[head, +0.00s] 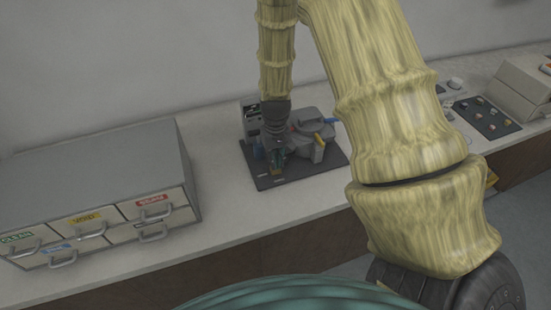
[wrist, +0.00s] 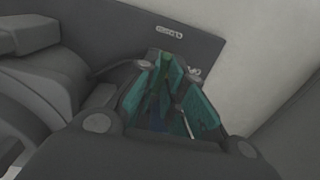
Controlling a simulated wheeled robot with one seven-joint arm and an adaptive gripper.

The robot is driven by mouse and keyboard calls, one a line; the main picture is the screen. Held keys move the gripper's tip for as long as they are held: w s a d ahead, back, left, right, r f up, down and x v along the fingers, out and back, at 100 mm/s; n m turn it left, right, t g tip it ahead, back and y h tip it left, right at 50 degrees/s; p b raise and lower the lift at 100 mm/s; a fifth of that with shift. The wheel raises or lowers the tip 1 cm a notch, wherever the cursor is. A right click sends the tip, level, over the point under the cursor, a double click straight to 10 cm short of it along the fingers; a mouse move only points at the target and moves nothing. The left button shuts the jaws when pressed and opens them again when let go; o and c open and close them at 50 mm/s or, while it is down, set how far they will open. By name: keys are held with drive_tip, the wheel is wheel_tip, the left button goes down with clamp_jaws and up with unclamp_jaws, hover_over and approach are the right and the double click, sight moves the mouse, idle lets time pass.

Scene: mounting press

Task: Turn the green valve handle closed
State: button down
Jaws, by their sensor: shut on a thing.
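The mounting press (head: 313,128) is a grey machine on a dark base plate (head: 325,166) on the bench. My gripper (head: 277,160) points down at the front left of the press, low over the base plate. In the wrist view, its teal finger pads are close together around a narrow green piece, which appears to be the green valve handle (wrist: 164,74). My gripper is shut on it. The fingers hide most of the handle, so its exact angle cannot be told. Something blue (wrist: 157,126) shows deeper between the fingers.
A grey drawer cabinet (head: 90,175) with coloured labels stands on the bench at left. A blue lever (head: 331,121) and a yellow part (head: 318,152) stick out from the press. A dark tray (head: 486,116) of small pieces lies at right. The bench front is mostly clear.

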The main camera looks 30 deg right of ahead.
drive_tip(key=shift+w+d+r, duration=0.1)
drive_tip(key=shift+w+r, duration=0.05)
drive_tip(key=shift+w, duration=0.05)
drive_tip(key=c, duration=1.6)
unclamp_jaws()
drive_tip(key=shift+o, duration=0.4)
drive_tip(key=shift+s, duration=0.1)
wheel_tip(320, 180, up, 12)
